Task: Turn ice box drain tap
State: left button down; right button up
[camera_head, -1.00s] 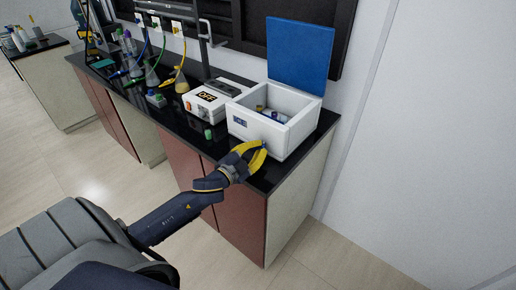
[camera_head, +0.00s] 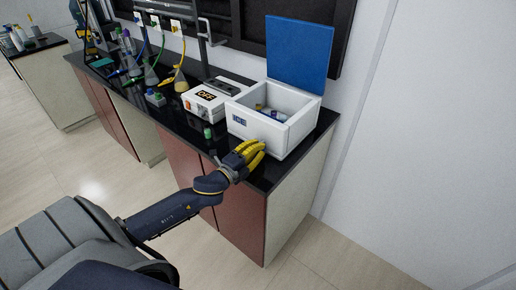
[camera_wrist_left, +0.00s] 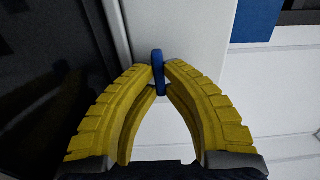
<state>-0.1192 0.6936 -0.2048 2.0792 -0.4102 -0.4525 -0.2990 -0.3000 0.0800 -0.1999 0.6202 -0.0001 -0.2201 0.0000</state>
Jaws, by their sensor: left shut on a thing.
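The white ice box (camera_head: 272,134) stands at the right end of the black bench with its blue lid (camera_head: 300,52) raised. Several small items lie inside it. My left gripper (camera_head: 258,150) is at the lower front of the box. In the left wrist view my left gripper (camera_wrist_left: 161,75) has its yellow fingertips shut on the blue drain tap (camera_wrist_left: 158,68), which stands upright against the white box wall (camera_wrist_left: 190,30). The tap is hidden behind the fingers in the head view. My right gripper is not in view.
A white device with an OFF display (camera_head: 206,98) stands left of the box, with a small green-capped bottle (camera_head: 208,132) in front. Flasks with yellow and green tubing line the bench (camera_head: 165,115) further left. The floor in front is clear.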

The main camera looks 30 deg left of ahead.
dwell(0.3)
pick_arm(q)
jog(key=c, duration=1.5)
grip_release()
jog(key=shift+s, duration=0.1)
jog(key=shift+s+a, duration=0.2)
jog(key=shift+s, duration=1.75)
jog(key=shift+s+a, duration=0.25)
jog(key=shift+s, duration=1.7)
jog(key=shift+s+a, duration=0.2)
jog(key=shift+s, duration=1.75)
